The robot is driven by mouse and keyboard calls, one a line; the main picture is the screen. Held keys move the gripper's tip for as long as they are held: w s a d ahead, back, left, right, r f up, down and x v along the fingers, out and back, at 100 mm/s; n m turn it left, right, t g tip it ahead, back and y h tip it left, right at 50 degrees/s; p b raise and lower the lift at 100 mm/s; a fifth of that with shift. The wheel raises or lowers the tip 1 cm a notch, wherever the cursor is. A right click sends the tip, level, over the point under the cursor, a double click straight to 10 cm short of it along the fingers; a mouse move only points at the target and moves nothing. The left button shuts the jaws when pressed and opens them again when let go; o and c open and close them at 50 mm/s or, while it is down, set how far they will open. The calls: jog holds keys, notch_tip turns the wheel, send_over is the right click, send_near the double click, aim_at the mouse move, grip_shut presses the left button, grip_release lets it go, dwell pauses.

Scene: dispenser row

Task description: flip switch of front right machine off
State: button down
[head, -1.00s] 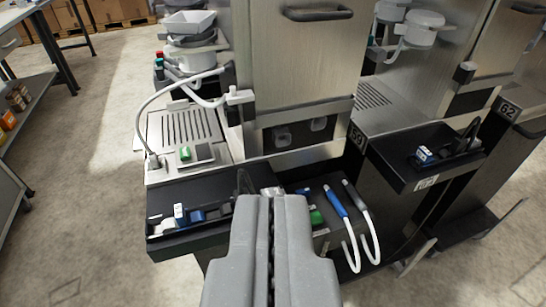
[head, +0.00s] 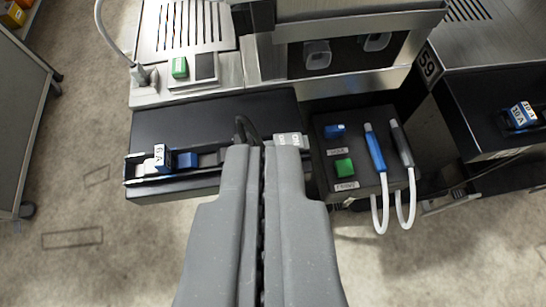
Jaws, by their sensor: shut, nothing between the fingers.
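The nearest machine fills the top of the head view, with a steel body (head: 355,82) and a dark front shelf (head: 205,115). A light grey switch-like piece marked with small lettering (head: 290,139) sits at the shelf's right end, just beyond and right of my fingertips. Its exact position, on or off, is hard to read. My gripper (head: 262,150) is shut and empty, reaching up from the bottom centre over the shelf's front edge. It hides part of the shelf, and I cannot tell whether it touches anything.
A control box to the right carries a blue button (head: 335,131), a green button (head: 344,167) and two hosed wands, one blue (head: 375,148). A blue block labelled 6 A (head: 163,158) sits in the shelf's left slot. Floor is clear at lower left.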

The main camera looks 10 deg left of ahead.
jog(key=w+d+f+n+g+y+p, duration=0.1)
jog(key=w+d+f+g+p, duration=0.1)
jog(key=w+f+p, duration=0.3)
notch_tip(320, 180, down, 4)
jog(key=shift+w+f+g+y, duration=0.2)
jog(key=shift+w+g+y, duration=0.2)
jog(key=shift+w+g, duration=0.25)
jog(key=b+x, duration=0.2)
jog(key=x, duration=0.7)
jog(key=shift+w+f, duration=0.2)
jog(key=shift+f, duration=0.2)
jog(key=f, duration=0.3)
jog(key=shift+a+f+b, duration=0.1)
jog(key=shift+a+b, duration=0.25)
jog(key=shift+b, duration=0.05)
jog(key=shift+f, duration=0.35)
